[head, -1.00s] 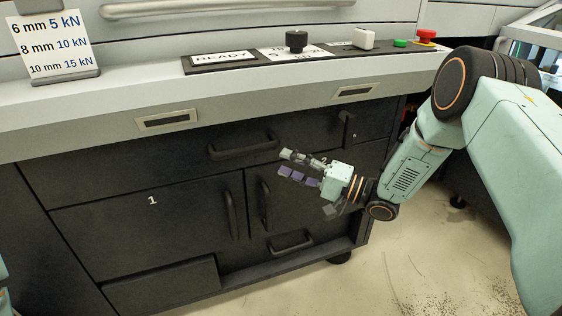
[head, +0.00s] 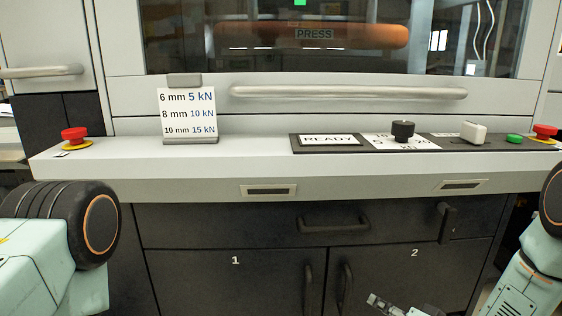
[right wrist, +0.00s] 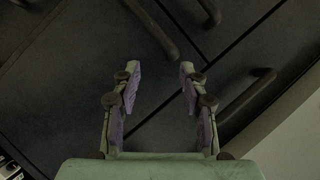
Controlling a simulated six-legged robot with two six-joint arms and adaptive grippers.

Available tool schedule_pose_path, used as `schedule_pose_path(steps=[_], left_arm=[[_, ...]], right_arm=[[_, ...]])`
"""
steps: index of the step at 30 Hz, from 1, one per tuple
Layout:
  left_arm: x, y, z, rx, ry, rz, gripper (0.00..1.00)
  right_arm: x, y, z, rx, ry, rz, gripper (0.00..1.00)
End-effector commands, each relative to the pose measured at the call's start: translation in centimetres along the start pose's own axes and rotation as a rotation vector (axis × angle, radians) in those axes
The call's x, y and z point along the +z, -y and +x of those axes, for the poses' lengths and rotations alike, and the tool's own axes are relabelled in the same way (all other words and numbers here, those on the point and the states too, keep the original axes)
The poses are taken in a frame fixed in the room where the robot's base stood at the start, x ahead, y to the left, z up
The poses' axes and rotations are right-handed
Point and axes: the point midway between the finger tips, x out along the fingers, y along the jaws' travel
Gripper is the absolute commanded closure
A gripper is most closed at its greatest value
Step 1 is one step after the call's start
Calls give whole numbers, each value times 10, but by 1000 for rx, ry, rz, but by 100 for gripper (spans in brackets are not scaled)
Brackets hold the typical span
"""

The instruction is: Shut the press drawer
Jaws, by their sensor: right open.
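The press drawer (head: 270,225) is the wide dark front under the grey counter, with a horizontal bar handle (head: 333,222). Its front looks flush with the cabinet face, with no visible gap. My right gripper (head: 382,303) shows at the bottom edge of the head view, below the drawer and in front of the doors, partly cut off. In the right wrist view its two fingers (right wrist: 158,75) are apart, with nothing between them. Dark bar handles (right wrist: 152,28) lie beyond the fingertips. My left gripper is out of view.
Cabinet doors marked 1 (head: 225,275) and 2 (head: 425,265) are below the drawer, with upright handles (head: 308,287). A dark latch (head: 447,222) sticks out at right. The counter (head: 110,178) overhangs, carrying a control panel (head: 345,150) and red stop buttons (head: 74,135).

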Motion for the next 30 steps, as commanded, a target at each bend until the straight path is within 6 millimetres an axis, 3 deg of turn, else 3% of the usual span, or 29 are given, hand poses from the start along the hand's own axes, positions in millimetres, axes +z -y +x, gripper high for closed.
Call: schedule_pose_path(steps=[1, 6, 13, 18, 21, 30], left_arm=[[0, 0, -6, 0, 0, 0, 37], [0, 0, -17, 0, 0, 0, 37], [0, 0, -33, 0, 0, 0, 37], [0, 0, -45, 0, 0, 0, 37], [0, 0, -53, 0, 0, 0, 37], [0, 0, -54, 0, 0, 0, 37]], right_arm=[[29, -8, -12, 91, 66, -40, 57], [119, -33, -73, 356, 331, -176, 57], [210, -35, -190, 583, 719, -269, 57], [241, -21, -267, 698, 904, -259, 57], [247, -12, -290, 711, 959, -275, 57], [250, -11, -291, 707, 968, -285, 57]])
